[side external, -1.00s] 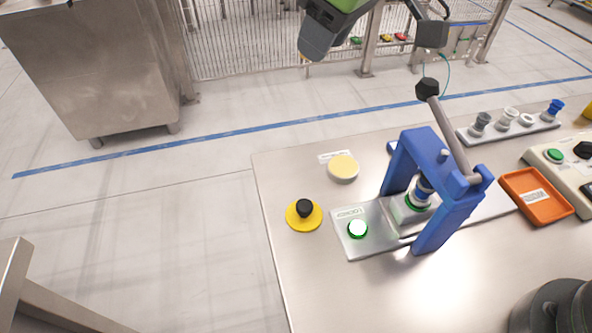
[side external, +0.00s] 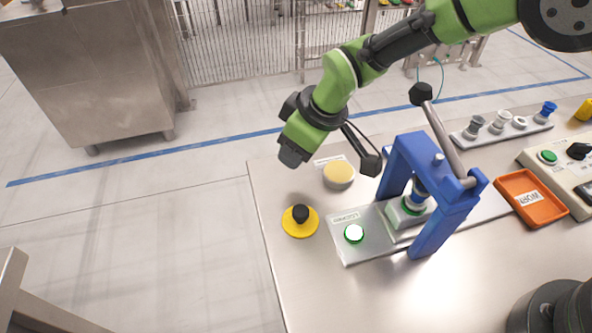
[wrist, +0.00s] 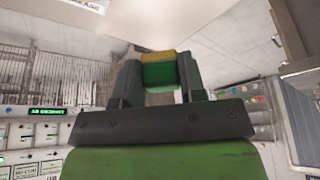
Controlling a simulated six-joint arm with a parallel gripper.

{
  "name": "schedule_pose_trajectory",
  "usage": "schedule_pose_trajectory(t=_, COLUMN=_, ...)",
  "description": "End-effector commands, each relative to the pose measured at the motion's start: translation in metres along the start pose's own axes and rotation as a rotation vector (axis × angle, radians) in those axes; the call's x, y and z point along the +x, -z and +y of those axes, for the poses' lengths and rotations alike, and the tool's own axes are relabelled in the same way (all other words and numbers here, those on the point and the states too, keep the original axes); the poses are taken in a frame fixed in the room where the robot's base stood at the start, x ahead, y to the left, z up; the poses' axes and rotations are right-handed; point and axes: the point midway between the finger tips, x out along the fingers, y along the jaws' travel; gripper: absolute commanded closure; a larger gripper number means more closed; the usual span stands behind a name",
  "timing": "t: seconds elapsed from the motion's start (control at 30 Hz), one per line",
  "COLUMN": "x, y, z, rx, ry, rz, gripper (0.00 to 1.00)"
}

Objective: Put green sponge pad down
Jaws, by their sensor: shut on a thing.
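My gripper (side external: 291,157) hangs above the far left corner of the steel table (side external: 400,290), left of the pale yellow round pad, in the side view. In the wrist view my gripper (wrist: 160,72) has its two fingers closed on the green sponge pad (wrist: 159,76), which has a yellow layer (wrist: 158,57) along one edge. The side view does not show the held pad clearly. Nothing shows under the held pad in the wrist view.
A blue lever press (side external: 440,200) stands right of my gripper, its lever tilted up.

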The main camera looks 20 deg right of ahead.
Motion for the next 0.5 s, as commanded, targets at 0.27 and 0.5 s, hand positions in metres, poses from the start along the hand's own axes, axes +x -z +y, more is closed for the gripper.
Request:
schedule_pose_trajectory(t=0.27, x=0.033, y=-0.014, z=0.0, rx=0.0, ry=-0.001, rz=-0.002, gripper=0.81)
schedule_pose_trajectory(t=0.5, x=0.053, y=-0.022, z=0.0, rx=0.0, ry=-0.002, rz=0.002, gripper=0.81)
